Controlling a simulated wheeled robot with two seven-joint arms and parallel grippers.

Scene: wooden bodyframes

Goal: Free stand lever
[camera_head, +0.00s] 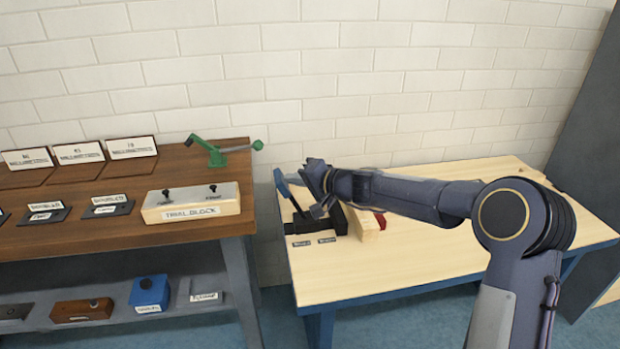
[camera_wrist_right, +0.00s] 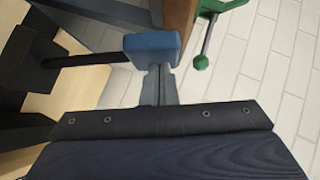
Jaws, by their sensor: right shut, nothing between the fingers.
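The stand lever has a blue handle (camera_head: 284,184) on a black rod, rising tilted to the left from a black stand (camera_head: 328,222) on the pale wooden table. In the right wrist view the blue handle (camera_wrist_right: 152,46) lies across the tips of my right gripper (camera_wrist_right: 159,82), and its black rod runs left to the stand. My right gripper (camera_head: 313,178) is shut and empty, just right of the handle. Handle and fingertips look very close; I cannot tell if they touch. The gripper and wrist hide part of the stand. My left gripper is not in view.
A pale wooden block (camera_head: 367,231) with a red part stands right of the stand. Two small labels (camera_head: 302,244) lie in front. The brown bench (camera_head: 110,233) at left holds a green lever device (camera_head: 217,152) and a trial block (camera_head: 190,203). The table's front is clear.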

